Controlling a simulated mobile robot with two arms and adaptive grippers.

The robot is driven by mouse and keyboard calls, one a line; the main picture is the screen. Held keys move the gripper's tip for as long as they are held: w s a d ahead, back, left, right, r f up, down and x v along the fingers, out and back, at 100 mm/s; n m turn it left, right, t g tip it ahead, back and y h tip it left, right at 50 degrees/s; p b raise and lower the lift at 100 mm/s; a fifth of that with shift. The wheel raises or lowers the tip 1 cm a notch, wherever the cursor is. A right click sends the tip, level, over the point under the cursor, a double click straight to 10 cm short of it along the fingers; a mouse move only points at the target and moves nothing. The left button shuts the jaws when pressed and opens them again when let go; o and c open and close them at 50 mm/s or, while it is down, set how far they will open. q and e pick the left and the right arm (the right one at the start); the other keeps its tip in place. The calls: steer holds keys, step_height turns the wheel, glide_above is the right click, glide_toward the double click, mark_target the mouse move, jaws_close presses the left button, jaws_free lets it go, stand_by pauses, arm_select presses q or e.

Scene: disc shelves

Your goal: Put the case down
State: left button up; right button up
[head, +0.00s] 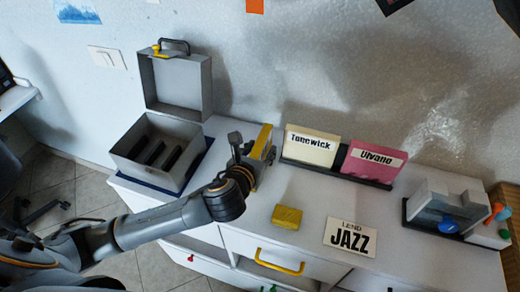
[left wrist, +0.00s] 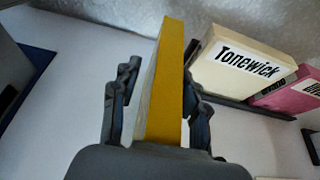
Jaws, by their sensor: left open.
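A thin yellow case (head: 264,135) stands upright on edge at the middle of the white cabinet top, left of the Tonewick case. My left gripper (head: 250,151) is around it with its jaws open. In the left wrist view the yellow case (left wrist: 165,85) stands between the two fingers of my left gripper (left wrist: 158,105). The left finger looks slightly apart from it; the right finger is close beside it. The lower edge of the case is hidden, so I cannot tell whether it touches the cabinet top. My right gripper is not in view.
A dark rack (head: 336,170) holds the cream Tonewick case (head: 311,148) and pink Ulvano case (head: 373,162). An open grey box (head: 190,130) stands left. A small yellow block (head: 287,217) and a JAZZ card (head: 350,237) lie in front. A grey device (head: 445,203) stands right.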

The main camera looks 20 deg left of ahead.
arm_select(q)
steer(key=shift+r, duration=0.1)
steer(key=shift+s+r, duration=0.1)
steer(key=shift+s, duration=0.05)
steer(key=v, duration=1.1)
steer(key=shift+s+r+p, duration=0.15)
steer(key=shift+s+p, duration=0.15)
steer(key=shift+s, duration=0.05)
